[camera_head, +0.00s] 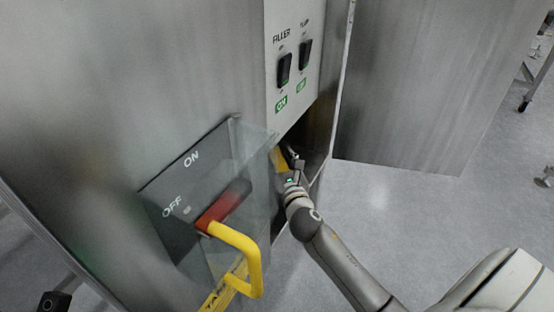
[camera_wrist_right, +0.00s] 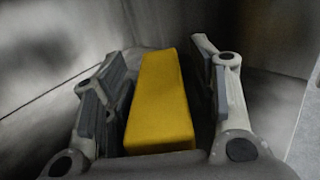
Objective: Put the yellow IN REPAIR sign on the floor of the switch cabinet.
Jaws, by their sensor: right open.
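The yellow sign (camera_wrist_right: 162,100) shows in the right wrist view as a plain yellow block between the two fingers of my right gripper (camera_wrist_right: 160,95). The fingers are open, with a gap on the right side of the sign; the left finger is close to it, and I cannot tell if it touches. In the head view my right gripper (camera_head: 291,160) reaches into the dark opening of the switch cabinet (camera_head: 320,125), below the switch panel. A bit of the yellow sign (camera_head: 279,159) shows beside it. The sign's lettering and its contact with the cabinet floor are hidden. My left gripper is out of view.
The FILLER switch (camera_head: 284,70) and a second switch (camera_head: 305,54) sit above the opening. The cabinet door (camera_head: 420,90) stands open at right. A clear cover (camera_head: 250,160) and a lever with a yellow handle (camera_head: 245,255) stick out at left.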

